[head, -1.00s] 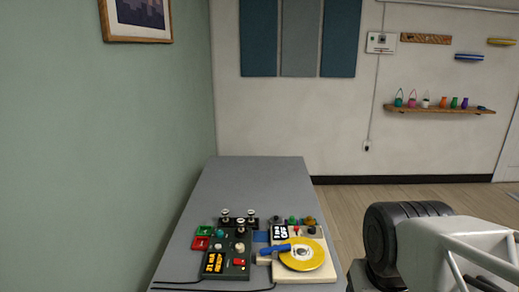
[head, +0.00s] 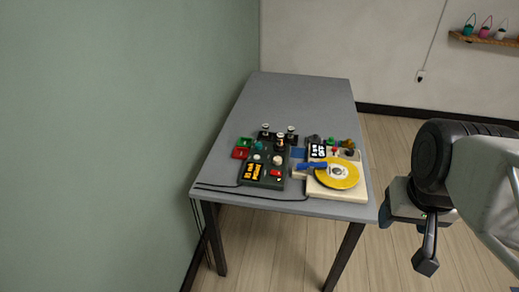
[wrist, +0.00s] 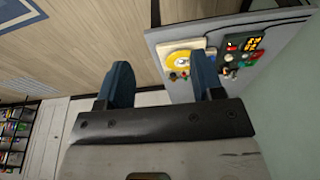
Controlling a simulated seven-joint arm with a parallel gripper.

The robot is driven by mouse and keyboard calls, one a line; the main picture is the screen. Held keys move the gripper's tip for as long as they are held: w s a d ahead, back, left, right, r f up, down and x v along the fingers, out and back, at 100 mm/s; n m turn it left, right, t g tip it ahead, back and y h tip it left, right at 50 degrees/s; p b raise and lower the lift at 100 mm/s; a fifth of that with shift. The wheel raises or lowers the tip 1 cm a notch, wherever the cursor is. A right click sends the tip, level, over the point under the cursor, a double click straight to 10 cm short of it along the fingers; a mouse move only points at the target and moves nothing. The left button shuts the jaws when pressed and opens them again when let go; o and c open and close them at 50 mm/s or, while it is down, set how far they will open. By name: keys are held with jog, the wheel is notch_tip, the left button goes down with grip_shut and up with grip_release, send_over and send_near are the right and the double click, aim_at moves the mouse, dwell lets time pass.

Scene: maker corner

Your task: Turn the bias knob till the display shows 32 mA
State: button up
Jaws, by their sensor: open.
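A dark green amplifier box (head: 264,168) stands on the grey table. Its orange display (head: 254,172) seems to read 31 mA; the second line is too small to read. The box carries a pale knob (head: 257,157), a teal knob or lamp and a red switch (head: 276,173); I cannot tell which is the bias knob. In the wrist view, the display (wrist: 253,43) shows at the upper right. My gripper (head: 408,238) is open and empty, right of the table and well apart from the box. Its two blue fingers (wrist: 163,82) are spread in the wrist view.
A cream turntable (head: 354,191) with a yellow disc (head: 337,174) and blue arm stands right of the box. Black posts with pale tops (head: 265,131) rise behind the box. Cables run along the table's front left. The table's far half (head: 300,98) is clear.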

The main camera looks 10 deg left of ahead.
jog(key=w+a+g, duration=0.1)
jog(key=w+a, duration=0.4)
jog(key=w, duration=0.6)
jog(key=w+a+f+m, duration=0.1)
jog(key=w+a, duration=0.3)
jog(key=w, duration=0.8)
jog(key=w+a+g, duration=0.1)
jog(key=w+a, duration=0.4)
jog(key=w, duration=0.6)
jog(key=shift+m+g, duration=0.4)
jog(key=shift+m, duration=0.3)
jog(key=w+a+f, duration=2.2)
jog(key=shift+w+a+f, duration=0.15)
jog(key=shift+a+f, duration=0.05)
jog(key=shift+f, duration=0.05)
jog(key=shift+w+a+f, duration=0.15)
jog(key=shift+a+f, duration=0.15)
jog(key=shift+f, duration=0.05)
jog(key=shift+f, duration=0.1)
